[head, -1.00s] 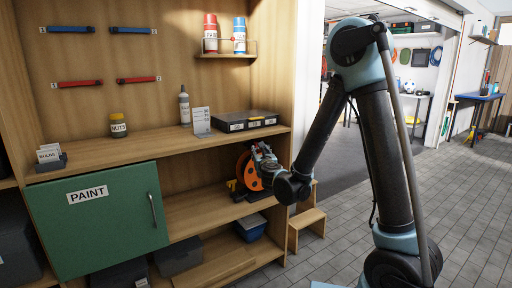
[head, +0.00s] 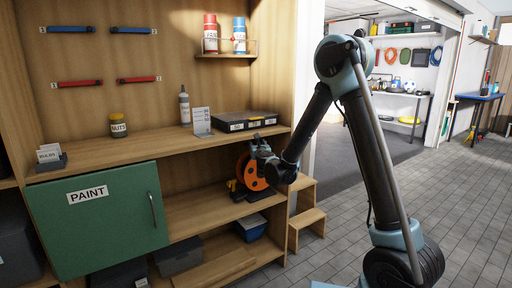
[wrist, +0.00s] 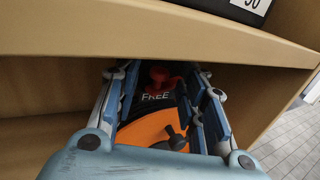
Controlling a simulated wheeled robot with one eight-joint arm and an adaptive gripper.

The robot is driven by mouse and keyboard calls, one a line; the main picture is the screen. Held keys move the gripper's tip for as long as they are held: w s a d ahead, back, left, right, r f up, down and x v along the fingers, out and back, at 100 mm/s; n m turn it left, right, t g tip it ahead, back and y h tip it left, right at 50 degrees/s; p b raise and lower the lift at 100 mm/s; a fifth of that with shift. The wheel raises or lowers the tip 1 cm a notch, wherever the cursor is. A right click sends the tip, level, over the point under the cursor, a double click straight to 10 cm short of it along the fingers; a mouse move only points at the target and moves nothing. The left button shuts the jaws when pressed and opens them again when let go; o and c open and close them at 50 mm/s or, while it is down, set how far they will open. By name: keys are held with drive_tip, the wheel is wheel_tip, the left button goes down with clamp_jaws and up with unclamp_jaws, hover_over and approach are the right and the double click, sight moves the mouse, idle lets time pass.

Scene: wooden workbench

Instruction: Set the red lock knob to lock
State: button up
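The red lock knob (wrist: 159,74) shows in the wrist view at the top of a dark plate, just above the word FREE. Below it is the orange reel (wrist: 150,128) with a dark crank handle. In the head view the orange reel (head: 250,176) stands on the shelf under the worktop, partly hidden by my arm; the knob cannot be made out there. My gripper (wrist: 161,75) is open and empty, its fingers left and right of the knob in the picture. Whether they touch it I cannot tell. My gripper (head: 262,147) is above the reel in the head view.
The worktop edge (wrist: 190,35) runs just above my gripper. A black case (head: 246,121) sits on the worktop above. A green PAINT door (head: 100,220) is shut at left. A wooden step stool (head: 308,220) and a blue bin (head: 251,227) are near the right end.

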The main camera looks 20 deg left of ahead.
clamp_jaws()
drive_tip(key=c, duration=0.9)
unclamp_jaws()
drive_tip(key=shift+a, duration=0.2)
drive_tip(key=shift+d, duration=0.15)
clamp_jaws()
